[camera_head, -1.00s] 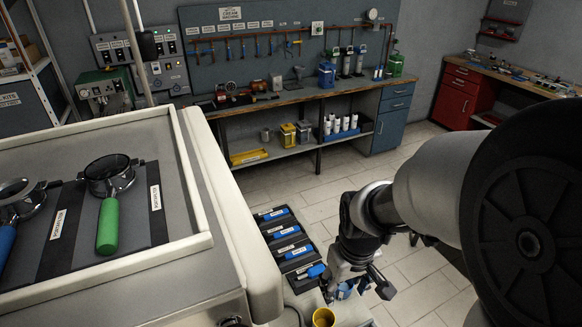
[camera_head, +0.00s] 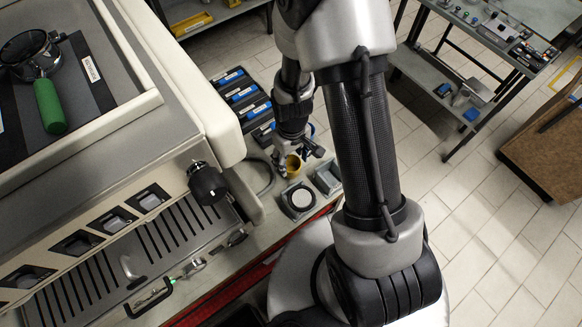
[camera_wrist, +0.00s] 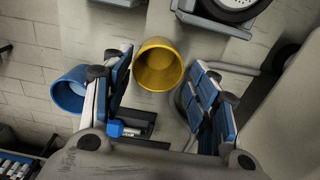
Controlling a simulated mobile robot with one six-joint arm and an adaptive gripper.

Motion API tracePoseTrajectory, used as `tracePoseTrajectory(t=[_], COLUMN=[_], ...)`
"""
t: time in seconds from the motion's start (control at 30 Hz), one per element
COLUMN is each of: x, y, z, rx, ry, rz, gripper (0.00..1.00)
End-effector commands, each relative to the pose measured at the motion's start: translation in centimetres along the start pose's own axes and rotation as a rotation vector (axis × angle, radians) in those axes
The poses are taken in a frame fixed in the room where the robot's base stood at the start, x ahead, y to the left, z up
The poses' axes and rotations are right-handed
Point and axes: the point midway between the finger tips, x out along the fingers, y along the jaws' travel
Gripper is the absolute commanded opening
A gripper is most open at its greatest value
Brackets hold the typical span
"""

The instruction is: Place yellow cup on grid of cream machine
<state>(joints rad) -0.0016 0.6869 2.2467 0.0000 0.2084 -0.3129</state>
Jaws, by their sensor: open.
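The yellow cup (camera_wrist: 158,66) stands on the counter, its open mouth facing the wrist camera. In the head view the yellow cup (camera_head: 293,164) shows small and partly covered by my gripper. My gripper (camera_wrist: 160,85) is open, with one blue-padded finger on each side of the cup's near edge; I cannot tell if either touches it. In the head view my gripper (camera_head: 300,153) points down over the counter. The cream machine (camera_head: 200,130) stands at the left, and its slotted grid (camera_head: 165,240) lies low along its front.
A blue cup (camera_wrist: 68,92) stands just outside the left finger in the wrist view. A square device with a round pad (camera_head: 299,200) sits near the cup. Several blue-labelled trays (camera_head: 240,95) lie behind. A green-handled portafilter (camera_head: 48,95) rests on the machine's top.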

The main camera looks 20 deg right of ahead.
Motion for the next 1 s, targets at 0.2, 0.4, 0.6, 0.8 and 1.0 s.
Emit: tracePoseTrajectory(t=[0.2, 0.4, 0.6, 0.8, 1.0], x=[1.5, 4.6, 5.9, 5.9, 5.9], y=[0.0, 0.2, 0.2, 0.2, 0.2], z=[-0.1, -0.3, -0.3, -0.3, -0.3], rx=[0.000, 0.000, 0.000, 0.000, 0.000], ry=[-0.001, -0.003, -0.001, 0.000, 0.000], rz=[0.000, -0.001, 0.000, 0.000, 0.000], gripper=[0.54, 0.54, 0.54, 0.53, 0.40])
